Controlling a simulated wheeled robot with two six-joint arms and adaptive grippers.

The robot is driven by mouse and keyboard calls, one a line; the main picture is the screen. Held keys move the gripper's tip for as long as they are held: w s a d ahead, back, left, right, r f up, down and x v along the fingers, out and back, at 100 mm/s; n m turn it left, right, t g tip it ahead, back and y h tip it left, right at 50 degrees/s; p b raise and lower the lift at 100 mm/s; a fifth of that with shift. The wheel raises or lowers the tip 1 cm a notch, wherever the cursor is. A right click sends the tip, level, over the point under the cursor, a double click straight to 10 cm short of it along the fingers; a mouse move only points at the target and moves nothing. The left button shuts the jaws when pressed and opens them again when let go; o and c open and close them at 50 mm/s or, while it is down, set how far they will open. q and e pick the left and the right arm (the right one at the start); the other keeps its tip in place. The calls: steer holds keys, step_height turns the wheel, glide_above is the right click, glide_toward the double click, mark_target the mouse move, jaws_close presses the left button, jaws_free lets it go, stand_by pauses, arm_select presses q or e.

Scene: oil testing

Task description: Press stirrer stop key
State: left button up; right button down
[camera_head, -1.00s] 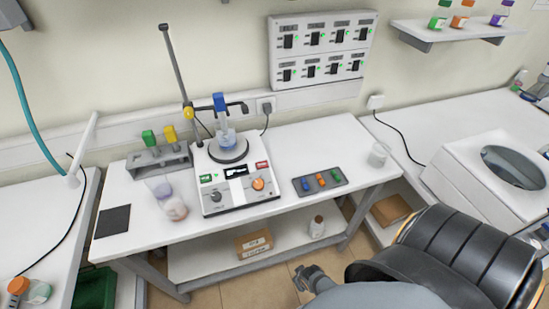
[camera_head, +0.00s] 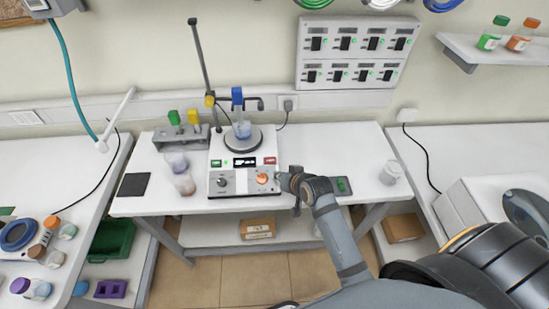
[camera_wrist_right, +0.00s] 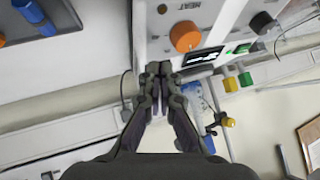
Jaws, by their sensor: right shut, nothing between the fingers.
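The stirrer (camera_head: 225,185) is a white box on the middle table with a round plate, a dark display (camera_head: 244,162), a green key (camera_head: 216,163) and a red key (camera_head: 270,161). The orange knob (camera_head: 262,179) sits below the red key; it also shows in the wrist view (camera_wrist_right: 186,37). My right gripper (camera_head: 284,181) is shut and empty at the right front edge of the stirrer, just right of the knob. In the wrist view its fingertips (camera_wrist_right: 158,69) are together beside the display, and the red key is not visible there. My left gripper is out of view.
A clamp stand (camera_head: 199,60) holds glassware over the stirrer's plate. A dark tray (camera_head: 345,188) is partly behind my arm. A beaker (camera_head: 390,172) stands at right.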

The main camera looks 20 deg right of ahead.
mark_target(270, 160)
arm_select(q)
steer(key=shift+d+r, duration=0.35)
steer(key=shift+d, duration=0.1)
arm_select(e)
steer(key=w+a+r+m+t, duration=0.1)
steer(key=w+r+t, duration=0.1)
steer(key=w+r, duration=0.3)
step_height(270, 160, up, 3)
steer(key=shift+r+t+y, duration=0.15)
steer(key=shift+t+y, duration=0.25)
steer(key=f+b, duration=0.2)
steer(key=w+f+b, duration=0.1)
steer(key=f+b, duration=0.2)
steer(key=w+f+b, duration=0.1)
steer(key=f+b, duration=0.1)
steer(key=shift+w+d+f, duration=0.15)
steer(key=shift+d+f, duration=0.2)
steer(key=shift+d, duration=0.05)
steer(key=shift+w+f+b, duration=0.2)
steer(key=shift+f+b, duration=0.15)
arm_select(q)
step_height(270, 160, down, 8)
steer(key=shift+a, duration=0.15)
